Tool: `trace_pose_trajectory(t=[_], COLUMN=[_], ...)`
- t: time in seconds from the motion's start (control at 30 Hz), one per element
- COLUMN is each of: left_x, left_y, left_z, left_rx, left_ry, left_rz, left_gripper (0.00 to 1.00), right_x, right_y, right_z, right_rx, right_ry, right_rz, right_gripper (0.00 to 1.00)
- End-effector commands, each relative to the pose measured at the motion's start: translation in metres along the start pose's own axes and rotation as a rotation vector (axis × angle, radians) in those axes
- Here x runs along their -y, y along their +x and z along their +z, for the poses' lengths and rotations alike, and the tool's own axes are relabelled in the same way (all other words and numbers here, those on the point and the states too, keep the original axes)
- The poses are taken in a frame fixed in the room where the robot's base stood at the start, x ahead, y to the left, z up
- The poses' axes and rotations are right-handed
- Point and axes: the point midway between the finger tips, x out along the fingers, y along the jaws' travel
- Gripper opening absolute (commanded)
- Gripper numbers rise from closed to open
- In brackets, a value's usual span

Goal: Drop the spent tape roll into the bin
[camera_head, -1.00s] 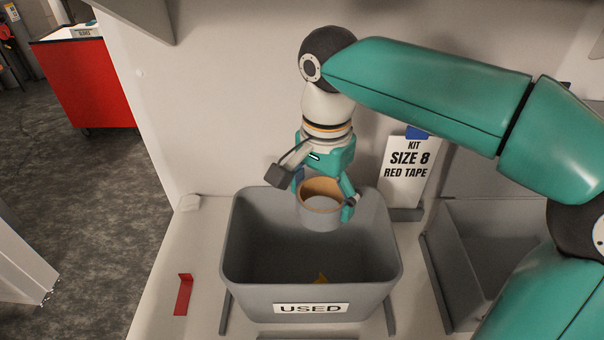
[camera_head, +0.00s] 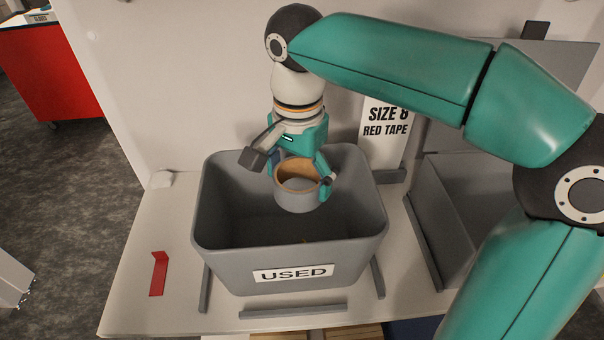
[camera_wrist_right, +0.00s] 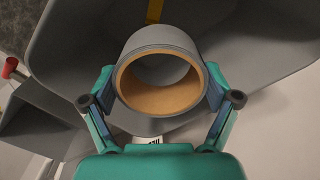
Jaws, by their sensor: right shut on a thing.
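The spent tape roll (camera_head: 297,197) is a grey ring with a tan cardboard core. My right gripper (camera_head: 300,181) is shut on it, with a finger on each side, and holds it over the opening of the grey bin (camera_head: 230,263) labelled USED. In the right wrist view the roll (camera_wrist_right: 160,50) sits between the two fingertips of the right gripper (camera_wrist_right: 160,98), with the grey bin wall (camera_wrist_right: 90,30) behind it. The bin stands upright on the bench. My left gripper is not in view.
A second grey bin (camera_head: 425,220) stands to the right. A KIT SIZE 8 RED TAPE sign (camera_head: 385,135) stands behind. A red bracket (camera_head: 158,274) lies left of the USED bin. Low grey rails (camera_head: 292,311) edge the bin. A yellow piece (camera_wrist_right: 154,10) is in the bin.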

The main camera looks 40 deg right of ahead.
Motion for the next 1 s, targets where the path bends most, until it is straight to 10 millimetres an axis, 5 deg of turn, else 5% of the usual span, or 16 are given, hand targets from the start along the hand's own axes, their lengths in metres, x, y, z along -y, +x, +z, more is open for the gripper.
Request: trace_pose_trajectory(t=[0.1,0.53,1.0], left_x=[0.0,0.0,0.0], left_y=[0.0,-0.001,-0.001], left_z=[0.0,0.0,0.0], left_rx=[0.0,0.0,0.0], left_ry=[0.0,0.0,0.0], left_rz=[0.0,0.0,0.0], left_gripper=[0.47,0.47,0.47], right_x=[0.0,0.0,0.0], right_y=[0.0,-0.006,-0.067], right_z=[0.0,0.0,0.001], right_rx=[0.0,0.0,0.0], right_ry=[0.0,0.0,-0.001], right_rz=[0.0,-0.001,-0.001], right_gripper=[1.0,1.0,1.0])
